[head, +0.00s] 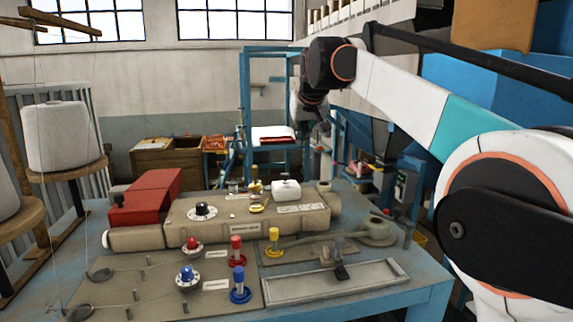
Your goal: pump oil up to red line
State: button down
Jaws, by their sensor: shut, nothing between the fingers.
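A beige machine body (245,218) lies across the blue table, with a black-and-white dial (203,210) on it. A small brass fitting (256,187) stands on its top beside a white block (286,190). In front are a yellow-topped plunger (274,240), a red-topped plunger (237,250) and a blue-topped plunger (240,284), all upright. I cannot tell which part pumps oil, and no red line can be made out. My gripper (322,128) is shut and empty, hanging beyond the table's far side, small and partly dark. It touches none of these parts.
A red box (146,196) sits at the machine's left end. A red knob (192,244) and a blue knob (187,275) are on the front plate. A shallow tray (393,267) lies front right. Thread cones (57,137) stand left. Blue frames are behind.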

jog(key=shift+w+a+f, duration=0.15)
jog(key=shift+w+a, duration=0.7)
jog(key=shift+w+a+f, duration=0.15)
jog(key=shift+w+a, duration=0.65)
jog(key=shift+a, duration=0.05)
jog(key=p, duration=0.2)
send_over(286, 174)
notch_tip(286, 174, down, 7)
jog(key=shift+a+f, duration=0.1)
notch_tip(286, 174, down, 2)
jog(key=shift+f, duration=0.2)
jog(key=shift+s+f+p, duration=0.25)
jog(key=shift+f+p, duration=0.1)
jog(key=shift+f, duration=0.2)
jog(key=shift+w+f, duration=0.15)
jog(key=shift+f, duration=0.25)
